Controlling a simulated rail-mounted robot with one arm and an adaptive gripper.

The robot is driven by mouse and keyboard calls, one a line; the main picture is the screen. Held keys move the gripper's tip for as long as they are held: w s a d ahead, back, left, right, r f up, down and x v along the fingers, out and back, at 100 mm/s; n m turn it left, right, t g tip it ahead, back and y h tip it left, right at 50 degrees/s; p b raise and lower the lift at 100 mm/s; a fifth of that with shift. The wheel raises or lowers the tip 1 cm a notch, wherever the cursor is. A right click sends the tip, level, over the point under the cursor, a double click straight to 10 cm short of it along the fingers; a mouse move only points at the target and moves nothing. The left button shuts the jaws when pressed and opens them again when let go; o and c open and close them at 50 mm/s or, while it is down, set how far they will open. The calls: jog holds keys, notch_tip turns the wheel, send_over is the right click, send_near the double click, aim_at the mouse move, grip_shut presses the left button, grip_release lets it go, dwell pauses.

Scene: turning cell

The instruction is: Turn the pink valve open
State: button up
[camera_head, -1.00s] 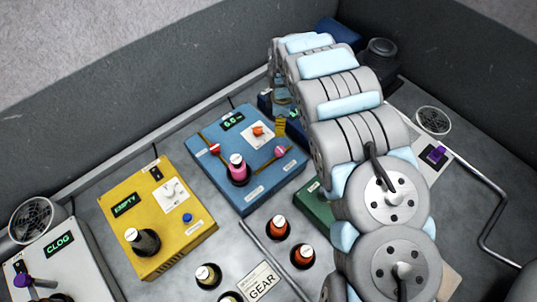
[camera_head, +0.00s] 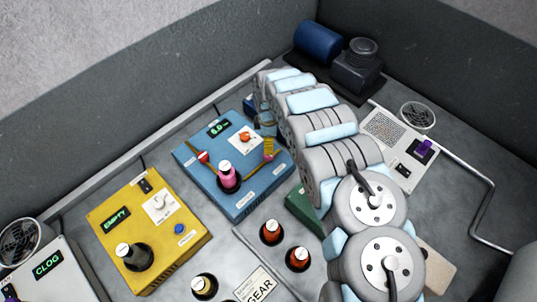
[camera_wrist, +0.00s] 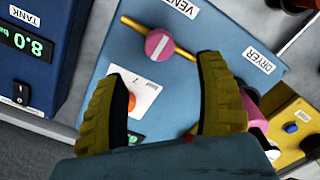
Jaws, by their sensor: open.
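The pink valve (camera_wrist: 159,46) is a round pink knob with a white line across it, on a yellow bar atop the blue box (camera_wrist: 225,35). It lies between labels that seem to read VENT and DRYER. My gripper (camera_wrist: 164,70) is open, its two yellow ribbed fingers apart, with the knob just beyond the gap between their tips in the wrist view. I see no contact. In the head view my gripper (camera_head: 268,150) hangs over the right side of the blue box (camera_head: 243,205) and hides the pink valve there.
A red valve (camera_head: 204,157) and a pink bottle (camera_head: 228,177) stand on the blue box. An orange knob (camera_head: 245,137) sits on its white plate. A dark blue TANK box (camera_wrist: 35,55) is beside it. A yellow box (camera_head: 150,235) is left; orange-topped bottles (camera_head: 271,232) stand in front.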

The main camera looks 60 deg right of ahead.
aim_at(269, 157)
jog(key=shift+w+f, duration=0.1)
jog(key=shift+f, duration=2.15)
jog(key=shift+f+b, duration=0.5)
jog(key=shift+f, duration=0.85)
jog(key=shift+f+b, duration=0.3)
jog(key=shift+f, duration=0.9)
jog(key=c, duration=1.2)
